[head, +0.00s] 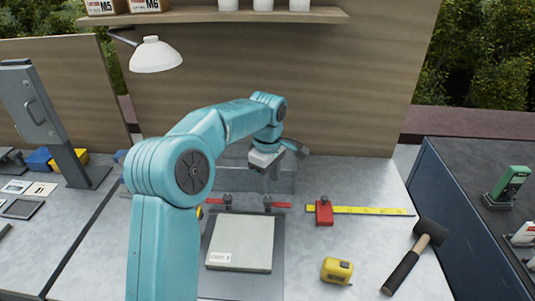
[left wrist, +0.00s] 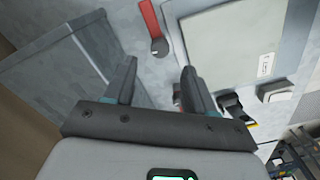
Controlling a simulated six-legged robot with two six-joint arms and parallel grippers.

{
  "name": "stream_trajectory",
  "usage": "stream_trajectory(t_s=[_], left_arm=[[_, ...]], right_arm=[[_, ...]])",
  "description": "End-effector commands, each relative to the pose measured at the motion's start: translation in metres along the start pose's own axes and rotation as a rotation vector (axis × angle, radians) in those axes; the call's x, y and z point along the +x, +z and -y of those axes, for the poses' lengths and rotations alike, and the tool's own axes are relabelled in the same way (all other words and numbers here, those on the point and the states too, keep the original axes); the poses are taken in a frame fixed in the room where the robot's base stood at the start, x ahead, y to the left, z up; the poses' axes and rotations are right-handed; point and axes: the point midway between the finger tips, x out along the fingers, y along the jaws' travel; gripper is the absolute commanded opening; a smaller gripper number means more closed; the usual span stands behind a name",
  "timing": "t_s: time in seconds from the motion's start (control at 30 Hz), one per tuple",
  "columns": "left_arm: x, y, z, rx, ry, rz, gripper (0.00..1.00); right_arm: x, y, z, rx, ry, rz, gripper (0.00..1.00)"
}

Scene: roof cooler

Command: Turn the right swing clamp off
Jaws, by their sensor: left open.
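The right swing clamp (head: 281,205) has a red arm and a dark knob at the back edge of the plate; its red arm points right. In the left wrist view its red arm (left wrist: 150,19) shows at the top. The left swing clamp (head: 214,201) has its red arm pointing left; the left finger assembly mostly hides it in the wrist view. A pale labelled plate (head: 240,245) lies on a grey base in front of both clamps. My right gripper is not in view.
A grey box (head: 284,181) stands just behind the clamps. A red block (head: 324,212) with a yellow rule (head: 370,210), a yellow tape measure (head: 337,271) and a mallet (head: 415,257) lie to the right. A lamp (head: 155,55) hangs at the back left.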

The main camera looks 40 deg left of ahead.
Motion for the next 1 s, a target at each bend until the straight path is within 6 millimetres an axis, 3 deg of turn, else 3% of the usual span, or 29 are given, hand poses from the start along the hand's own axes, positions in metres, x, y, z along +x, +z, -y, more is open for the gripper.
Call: stream_trajectory(t_s=[0.03,0.2,0.4,0.6,1.0], left_arm=[[-0.017,0.000,-0.001,0.000,0.006,0.000,0.55],[-0.060,0.001,-0.001,0.000,0.004,0.000,0.55],[-0.092,0.000,-0.001,0.000,0.002,0.001,0.55],[-0.101,0.000,0.000,-0.001,0.000,0.001,0.55],[-0.100,0.000,0.000,-0.001,0.000,0.001,0.55]], right_arm=[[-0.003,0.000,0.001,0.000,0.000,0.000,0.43],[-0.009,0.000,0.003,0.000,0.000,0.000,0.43],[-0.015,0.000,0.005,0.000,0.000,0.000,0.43],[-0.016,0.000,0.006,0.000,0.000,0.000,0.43],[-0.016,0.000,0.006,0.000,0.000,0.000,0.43]])
